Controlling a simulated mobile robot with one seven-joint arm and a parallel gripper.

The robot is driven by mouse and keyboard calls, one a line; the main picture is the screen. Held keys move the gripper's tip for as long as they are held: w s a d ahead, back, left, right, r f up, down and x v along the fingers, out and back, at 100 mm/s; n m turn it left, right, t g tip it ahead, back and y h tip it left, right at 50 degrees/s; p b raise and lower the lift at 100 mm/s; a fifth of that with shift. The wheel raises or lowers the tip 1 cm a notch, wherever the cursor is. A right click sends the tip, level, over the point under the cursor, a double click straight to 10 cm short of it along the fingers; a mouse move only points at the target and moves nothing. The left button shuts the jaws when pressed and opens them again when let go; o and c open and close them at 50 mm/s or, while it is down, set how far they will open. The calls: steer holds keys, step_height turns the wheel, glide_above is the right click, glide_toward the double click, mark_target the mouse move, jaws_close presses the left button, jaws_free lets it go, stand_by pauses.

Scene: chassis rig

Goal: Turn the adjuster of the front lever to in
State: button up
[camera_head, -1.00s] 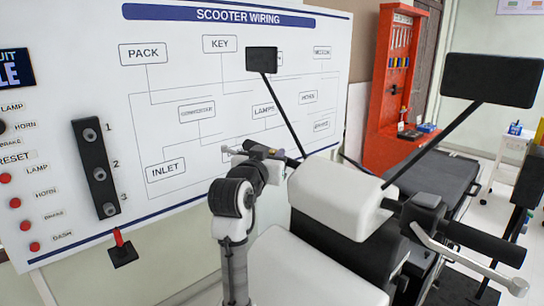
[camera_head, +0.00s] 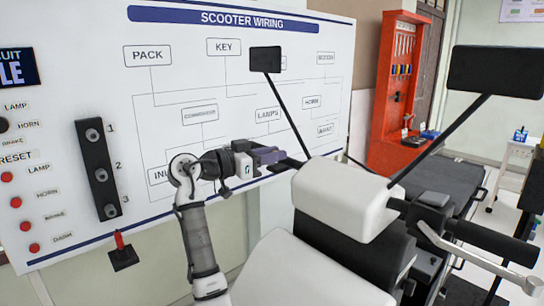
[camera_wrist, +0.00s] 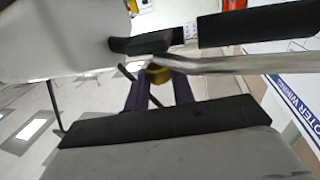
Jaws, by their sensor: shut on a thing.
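A silver lever (camera_wrist: 235,63) runs beside a black handlebar grip (camera_wrist: 240,25) in the wrist view. A small brass-coloured adjuster (camera_wrist: 158,75) sits at the lever's inner end, by a black housing (camera_wrist: 140,44). My gripper (camera_wrist: 159,88) has one dark finger on each side of the adjuster and is shut on it. In the head view my gripper (camera_head: 277,155) is at the far end of the handlebar and hides that lever and adjuster. Any in or out marking on the adjuster cannot be read.
The white scooter head (camera_head: 345,195) with two black mirrors (camera_head: 265,60) is close to my arm. Another silver lever (camera_head: 470,255) is on the near handlebar side. The wiring board (camera_head: 235,60) stands behind my gripper. A red tool cabinet (camera_head: 390,120) is farther back.

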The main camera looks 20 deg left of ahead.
steer(key=shift+g, duration=0.3)
steer(key=o, duration=1)
steer(key=shift+a, duration=0.1)
steer(key=b+v, duration=0.5)
steer(key=v, duration=0.8)
steer(key=shift+s+a+f, duration=0.15)
steer(key=shift+s+a, duration=0.05)
steer(key=shift+a, duration=0.1)
